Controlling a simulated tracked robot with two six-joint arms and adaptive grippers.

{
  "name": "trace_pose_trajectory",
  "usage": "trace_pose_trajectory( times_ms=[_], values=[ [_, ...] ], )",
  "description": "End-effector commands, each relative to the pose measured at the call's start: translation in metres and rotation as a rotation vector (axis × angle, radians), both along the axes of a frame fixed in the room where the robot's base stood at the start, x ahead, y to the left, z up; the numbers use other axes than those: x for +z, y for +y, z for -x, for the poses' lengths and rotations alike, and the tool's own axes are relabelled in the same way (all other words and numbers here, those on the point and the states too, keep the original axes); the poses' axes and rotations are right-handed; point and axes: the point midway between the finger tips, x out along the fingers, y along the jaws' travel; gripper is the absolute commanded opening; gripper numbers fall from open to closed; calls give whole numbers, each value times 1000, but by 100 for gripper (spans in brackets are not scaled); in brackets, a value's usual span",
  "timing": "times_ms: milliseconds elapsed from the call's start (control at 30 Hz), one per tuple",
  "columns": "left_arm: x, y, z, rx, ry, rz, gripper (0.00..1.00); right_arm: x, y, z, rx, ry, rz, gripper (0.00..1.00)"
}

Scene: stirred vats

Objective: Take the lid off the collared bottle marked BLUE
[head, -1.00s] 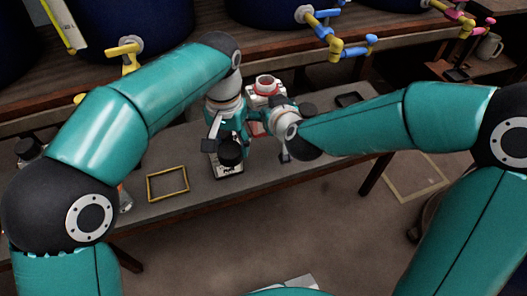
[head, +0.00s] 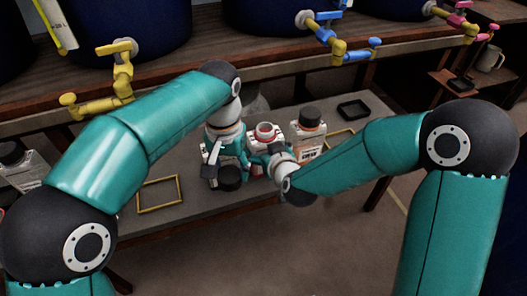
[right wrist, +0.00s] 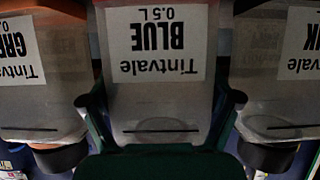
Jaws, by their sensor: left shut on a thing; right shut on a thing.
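A white bottle with a red collar (head: 266,150) stands between my two grippers in the head view. No black lid shows on its top. My right gripper (head: 262,160) is shut on it from the right. In the right wrist view the BLUE bottle (right wrist: 155,90) is upside down in the picture, between the dark finger pads, its top hidden. My left gripper (head: 225,165) is just left of the collared bottle, shut on a round black lid (head: 230,178). The exact contact there is partly hidden.
A black-capped bottle with an orange collar (head: 310,140) stands close on the right. A yellow frame (head: 160,193) and a black tray (head: 353,109) lie on the bench. Another capped bottle (head: 20,165) is at far left. The right wrist view shows GREEN (right wrist: 40,90) and PINK (right wrist: 280,85) bottles beside BLUE.

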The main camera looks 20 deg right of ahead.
Motion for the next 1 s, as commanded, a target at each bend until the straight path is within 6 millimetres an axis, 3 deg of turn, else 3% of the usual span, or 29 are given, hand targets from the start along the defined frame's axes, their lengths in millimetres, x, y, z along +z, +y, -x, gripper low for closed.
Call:
trace_pose_trajectory(
  times_ms=[200, 233, 300, 733, 1000],
  values=[
    [-1, 0, 0, 0, 0, 0, 13, -1, 0, 0, 0, 0, 0, 22],
    [-1, 0, 0, 1, 0, 0, 13, -2, 0, 0, 0, 1, 0, 90],
    [0, 0, 0, 1, 0, 0, 13, -1, 0, 0, 0, 1, 1, 100],
    [3, 1, 0, 1, 0, 0, 13, 3, 1, 1, 1, 1, 0, 100],
    [14, 1, 0, 1, -1, 1, 13, 22, 0, 35, 3, 0, 0, 100]
  ],
)
